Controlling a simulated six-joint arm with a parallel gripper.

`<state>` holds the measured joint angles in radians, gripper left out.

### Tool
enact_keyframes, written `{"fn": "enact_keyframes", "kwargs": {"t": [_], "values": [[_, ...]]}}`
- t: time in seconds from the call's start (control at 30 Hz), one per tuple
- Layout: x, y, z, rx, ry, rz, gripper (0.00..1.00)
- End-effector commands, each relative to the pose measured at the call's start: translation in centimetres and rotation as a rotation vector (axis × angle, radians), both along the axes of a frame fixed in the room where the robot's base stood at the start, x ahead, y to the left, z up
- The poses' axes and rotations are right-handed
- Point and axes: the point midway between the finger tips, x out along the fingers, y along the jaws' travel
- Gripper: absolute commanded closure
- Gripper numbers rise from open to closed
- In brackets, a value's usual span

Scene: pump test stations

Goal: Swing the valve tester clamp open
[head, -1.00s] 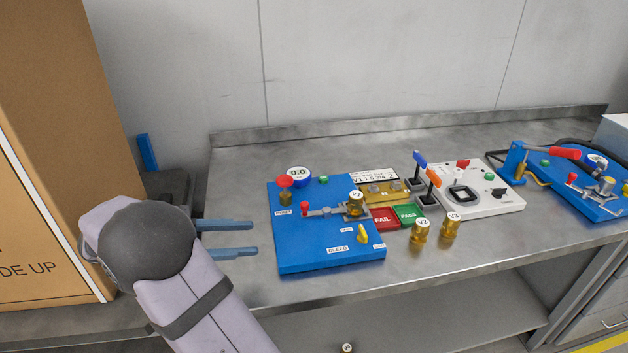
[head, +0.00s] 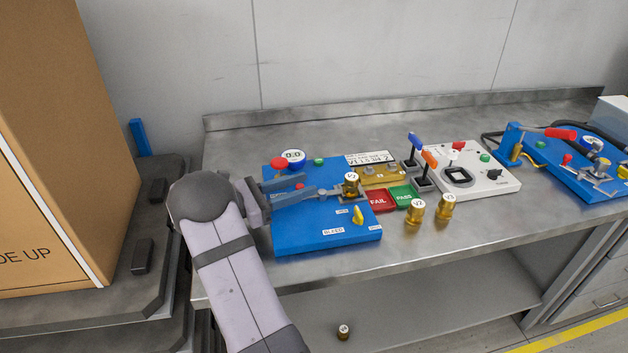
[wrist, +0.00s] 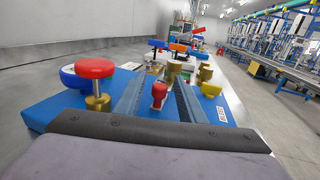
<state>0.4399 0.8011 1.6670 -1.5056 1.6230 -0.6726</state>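The valve tester is a blue plate (head: 305,238) on the steel bench. Its metal clamp (head: 329,191) has a red-tipped handle (head: 300,186) and reaches right to a brass valve (head: 351,188) with a white top. My gripper (head: 309,184) is over the plate's left part, its blue fingers pointing right. In the wrist view, the red handle tip (wrist: 159,91) stands between the two open fingers (wrist: 162,82), with a gap visible on its sides. Whether a finger touches the handle or clamp arm I cannot tell. The clamp's pivot is partly hidden by the fingers.
A yellow lever (head: 357,214) is at the front right. Two brass valves (head: 414,211) (head: 446,207) stand on the bench. A large carton (head: 50,150) is left of my arm.

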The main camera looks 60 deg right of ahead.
Motion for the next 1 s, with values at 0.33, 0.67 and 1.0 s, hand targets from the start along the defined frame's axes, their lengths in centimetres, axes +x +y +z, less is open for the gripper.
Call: {"fn": "enact_keyframes", "kwargs": {"t": [0.33,0.67,1.0], "values": [[-1.9,-3.2,0.0,0.0,0.0,-0.001,0.64],[-2.1,-3.6,0.0,0.0,-0.001,0.0,0.64],[-2.1,-3.5,0.0,0.0,-0.001,0.0,1.0]]}}
